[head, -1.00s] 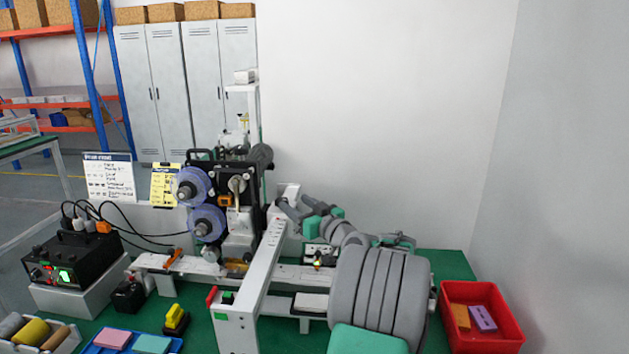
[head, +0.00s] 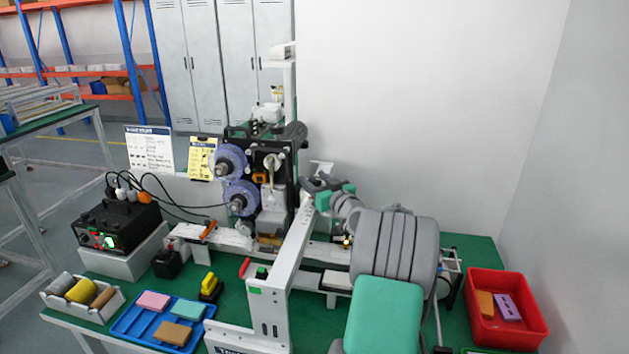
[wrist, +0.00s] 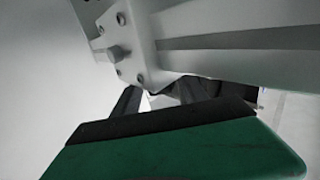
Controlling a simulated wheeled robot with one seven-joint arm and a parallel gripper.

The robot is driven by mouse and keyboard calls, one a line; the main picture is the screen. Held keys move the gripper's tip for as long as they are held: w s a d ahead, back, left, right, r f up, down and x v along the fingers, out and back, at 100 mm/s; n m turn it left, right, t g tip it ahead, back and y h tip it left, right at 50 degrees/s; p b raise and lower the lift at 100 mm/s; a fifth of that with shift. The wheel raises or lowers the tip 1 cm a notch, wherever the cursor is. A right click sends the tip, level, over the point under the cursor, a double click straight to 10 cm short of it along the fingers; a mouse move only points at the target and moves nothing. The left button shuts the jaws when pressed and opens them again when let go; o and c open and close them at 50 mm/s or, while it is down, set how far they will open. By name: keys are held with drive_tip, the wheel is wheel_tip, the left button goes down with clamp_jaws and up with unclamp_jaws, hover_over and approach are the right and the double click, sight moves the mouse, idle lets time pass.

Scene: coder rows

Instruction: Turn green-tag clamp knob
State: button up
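A small green tag (head: 254,290) sits on the near end of the white clamp beam (head: 285,270), close to a red-ended part (head: 245,267). I cannot make out a separate clamp knob there. My gripper (head: 312,186) is over the rear part of the white beam, above and behind the green tag and apart from it. Its fingers are small and partly overlapped in the head view, so their opening is unclear. The wrist view shows a pale beam with bolts (wrist: 115,50) close above a dark green body with a black edge; the green tag is not visible there.
A reel machine (head: 262,180) stands behind the beam. A black power box (head: 115,225) with cables is at left. A blue tray (head: 135,325) with blocks is at front left. A red bin (head: 500,335) is at right. My arm covers the bench's middle right.

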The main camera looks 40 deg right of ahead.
clamp_jaws()
idle(0.3)
drive_tip(key=shift+b, duration=0.4)
drive_tip(key=y+b, duration=0.1)
drive_tip(key=n+y+b, duration=0.1)
drive_tip(key=b, duration=0.1)
drive_tip(key=shift+d+f+n, duration=0.1)
drive_tip(key=shift+f+n, duration=0.2)
drive_tip(key=shift+n+y+b, duration=0.3)
drive_tip(key=shift+y+b, duration=0.4)
drive_tip(key=n+y, duration=0.1)
drive_tip(key=y+b, duration=0.1)
drive_tip(key=shift+r+n+y, duration=0.2)
drive_tip(key=shift+n+y, duration=0.2)
drive_tip(key=shift+n+y+b, duration=0.35)
drive_tip(key=shift+n+y, duration=0.05)
drive_tip(key=shift+y, duration=0.1)
drive_tip(key=shift+n+g+y+b, duration=0.3)
drive_tip(key=shift+n+y+b, duration=0.3)
drive_tip(key=shift+y+b, duration=0.55)
drive_tip(key=shift+r, duration=0.2)
